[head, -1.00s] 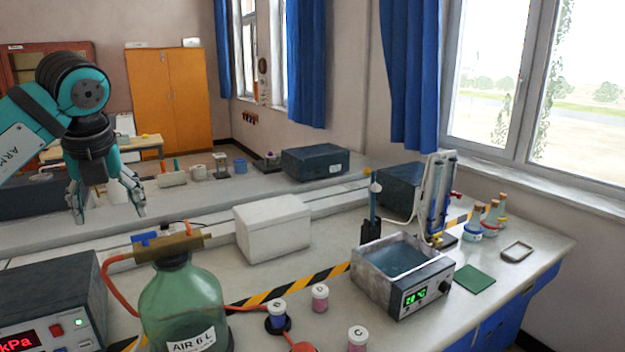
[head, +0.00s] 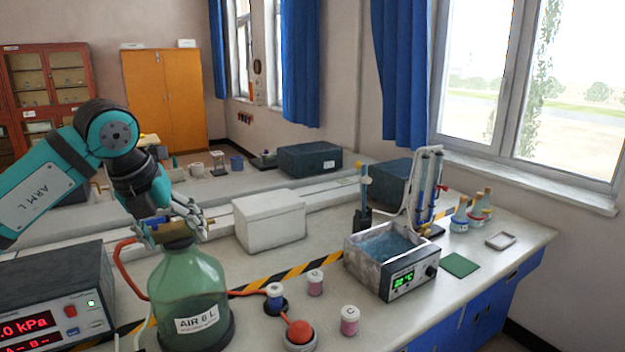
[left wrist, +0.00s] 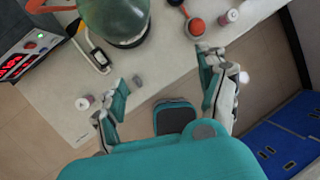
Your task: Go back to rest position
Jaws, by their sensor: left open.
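My left arm comes in from the left in the head view. My left gripper (head: 172,230) overlaps the neck and brass fitting of the green AIR 6 L bottle (head: 187,285) in the picture. In the left wrist view the gripper (left wrist: 165,82) is open with nothing between its fingers. There the bottle (left wrist: 113,18) stands at the top, apart from the fingertips, and the bench edge and floor lie beneath. My right gripper is in neither view.
A kPa pressure box (head: 60,290) stands at front left. A white box (head: 270,222), a water bath (head: 395,265) and several small jars stand on the bench (head: 470,285). A red hose (head: 125,270) runs from the bottle.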

